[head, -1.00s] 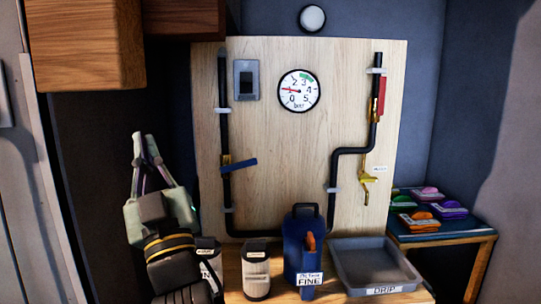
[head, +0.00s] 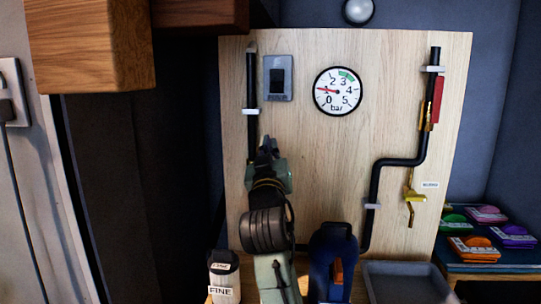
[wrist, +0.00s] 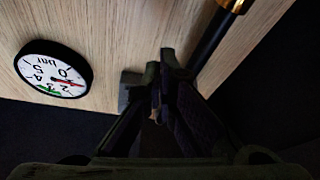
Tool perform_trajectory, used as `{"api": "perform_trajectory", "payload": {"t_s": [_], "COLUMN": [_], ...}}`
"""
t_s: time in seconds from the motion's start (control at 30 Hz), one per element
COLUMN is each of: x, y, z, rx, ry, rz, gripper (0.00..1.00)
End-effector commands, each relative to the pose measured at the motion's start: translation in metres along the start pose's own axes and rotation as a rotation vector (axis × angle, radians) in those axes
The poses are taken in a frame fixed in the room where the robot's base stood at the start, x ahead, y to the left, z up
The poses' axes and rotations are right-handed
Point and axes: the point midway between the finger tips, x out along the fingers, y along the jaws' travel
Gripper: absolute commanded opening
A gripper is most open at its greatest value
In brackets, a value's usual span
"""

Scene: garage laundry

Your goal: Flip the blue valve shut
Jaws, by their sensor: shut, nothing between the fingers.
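My gripper (head: 268,150) is shut and empty, raised in front of the left black pipe (head: 252,85) on the wooden board. In the head view my arm covers the stretch of pipe with the blue valve, so the blue handle is hidden. In the wrist view, the shut fingers (wrist: 167,58) point toward the board, beside the black pipe (wrist: 215,40). A brass fitting (wrist: 236,4) on that pipe shows at the top edge; no blue handle shows there. I cannot tell whether the fingers touch anything.
A pressure gauge (head: 338,91) and a grey switch box (head: 278,78) are on the board. Below stand a FINE canister (head: 223,270), a blue jug (head: 332,262) and a grey tray (head: 405,280).

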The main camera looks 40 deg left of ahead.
Motion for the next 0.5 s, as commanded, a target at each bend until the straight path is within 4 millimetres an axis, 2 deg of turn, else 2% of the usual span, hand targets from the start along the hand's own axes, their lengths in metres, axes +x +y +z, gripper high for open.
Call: {"api": "perform_trajectory", "payload": {"t_s": [0.03, 0.1, 0.2, 0.5], "x": [0.011, 0.002, -0.002, -0.007], "y": [0.001, 0.0, 0.0, -0.001], "z": [-0.002, 0.015, 0.026, 0.038], "rx": [0.0, 0.001, 0.0, 0.0], "ry": [-0.003, -0.005, -0.004, 0.001], "rz": [0.0, -0.001, -0.001, -0.001], "gripper": [0.0, 0.0, 0.0, 0.0]}}
